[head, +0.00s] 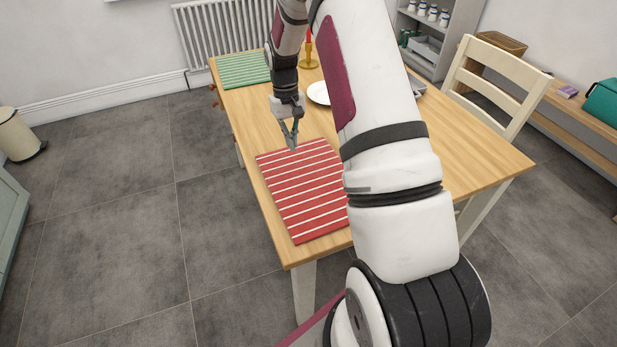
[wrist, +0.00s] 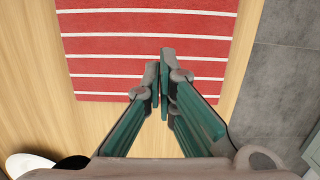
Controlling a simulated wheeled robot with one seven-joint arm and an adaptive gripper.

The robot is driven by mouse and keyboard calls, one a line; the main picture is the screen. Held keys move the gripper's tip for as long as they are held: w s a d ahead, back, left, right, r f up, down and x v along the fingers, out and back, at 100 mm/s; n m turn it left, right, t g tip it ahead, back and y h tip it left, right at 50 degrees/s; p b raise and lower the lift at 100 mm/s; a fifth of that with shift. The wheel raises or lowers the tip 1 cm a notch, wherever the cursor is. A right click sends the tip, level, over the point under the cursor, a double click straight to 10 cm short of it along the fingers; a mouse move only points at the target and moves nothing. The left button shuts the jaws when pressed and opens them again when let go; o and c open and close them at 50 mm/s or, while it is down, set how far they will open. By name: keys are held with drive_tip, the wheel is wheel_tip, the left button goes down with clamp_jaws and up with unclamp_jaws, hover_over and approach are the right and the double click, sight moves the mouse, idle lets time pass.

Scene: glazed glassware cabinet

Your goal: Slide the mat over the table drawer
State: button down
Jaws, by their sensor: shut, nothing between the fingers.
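A red mat with white stripes (head: 300,190) lies flat on the wooden table (head: 470,160), near its left edge. It also shows in the wrist view (wrist: 150,45). A green striped mat (head: 243,70) lies at the table's far left corner. Small reddish-brown knobs (head: 213,88) on the table's left side, below the green mat, suggest the drawer; its front is barely seen. My gripper (head: 293,147) points down at the red mat's far edge. In the wrist view its shut, empty fingertips (wrist: 162,62) overlap the mat's edge. I cannot tell whether they touch it.
A white plate (head: 318,93), partly behind my arm, and a brass candle holder (head: 308,60) with a red candle stand on the table beyond the red mat. A cream chair (head: 497,85) stands at the right. Bare tabletop lies between the two mats.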

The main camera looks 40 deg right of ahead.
sight(314, 189)
drive_tip(key=shift+g, duration=0.3)
drive_tip(key=f, duration=0.1)
drive_tip(key=d+f, duration=0.1)
drive_tip(key=f, duration=0.3)
drive_tip(key=shift+d+f, duration=0.1)
drive_tip(key=shift+d, duration=0.25)
drive_tip(key=s+a+p, duration=0.1)
drive_tip(key=s, duration=0.3)
drive_tip(key=s+a+p, duration=0.1)
drive_tip(key=s, duration=0.3)
drive_tip(key=s+a+p, duration=0.1)
drive_tip(key=s, duration=0.2)
drive_tip(key=shift+s, duration=0.4)
drive_tip(key=shift+f, duration=0.85)
